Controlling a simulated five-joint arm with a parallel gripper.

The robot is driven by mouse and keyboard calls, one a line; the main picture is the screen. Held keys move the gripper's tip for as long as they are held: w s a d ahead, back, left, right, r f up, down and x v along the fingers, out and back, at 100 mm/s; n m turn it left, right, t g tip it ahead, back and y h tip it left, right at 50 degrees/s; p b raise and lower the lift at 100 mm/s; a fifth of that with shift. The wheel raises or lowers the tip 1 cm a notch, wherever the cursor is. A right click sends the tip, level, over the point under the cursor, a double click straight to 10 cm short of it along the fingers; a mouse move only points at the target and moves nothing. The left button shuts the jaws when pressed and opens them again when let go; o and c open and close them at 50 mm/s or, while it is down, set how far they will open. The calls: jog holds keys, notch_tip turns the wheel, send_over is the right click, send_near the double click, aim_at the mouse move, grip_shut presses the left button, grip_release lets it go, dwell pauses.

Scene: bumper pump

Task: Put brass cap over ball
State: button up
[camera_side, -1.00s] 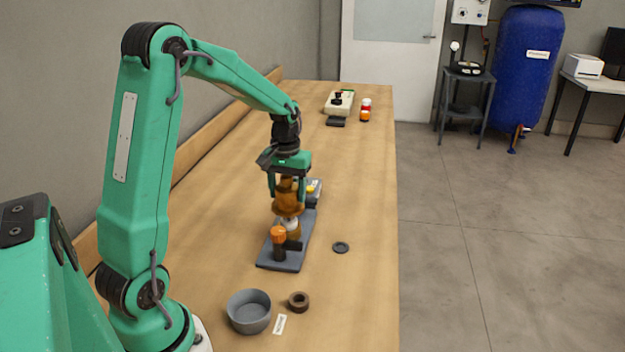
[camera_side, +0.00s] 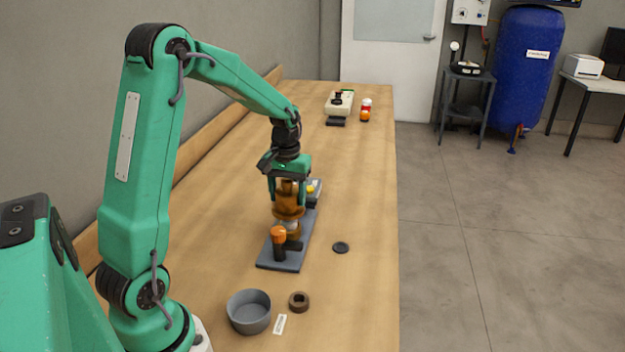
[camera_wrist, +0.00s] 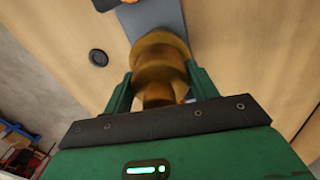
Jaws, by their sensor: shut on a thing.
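My gripper (camera_side: 287,189) is shut on the brass cap (camera_side: 288,207) and holds it upright over the grey base plate (camera_side: 275,263). In the wrist view the brass cap (camera_wrist: 160,62) sits between my two green fingers (camera_wrist: 155,85). The cap is low over the ball (camera_side: 290,223); only a thin pale part shows under its rim, above a brass seat (camera_side: 293,234). I cannot tell whether the cap touches the seat. The wrist view hides the ball behind the cap.
An orange-topped post (camera_side: 279,240) stands on the plate close in front of the cap. A dark disc (camera_side: 341,247) lies right of the plate. A grey bowl (camera_side: 249,312), a brown ring (camera_side: 299,301) and a white label (camera_side: 280,324) lie nearer. The table's right side is mostly clear.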

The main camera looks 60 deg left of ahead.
aim_at(288, 207)
jog(key=shift+f, duration=2.25)
dwell(1.5)
jog(key=o, duration=1.6)
jog(key=shift+o, duration=0.2)
jog(key=shift+r, duration=0.1)
jog(key=shift+r, duration=3.35)
jog(key=shift+r, duration=0.1)
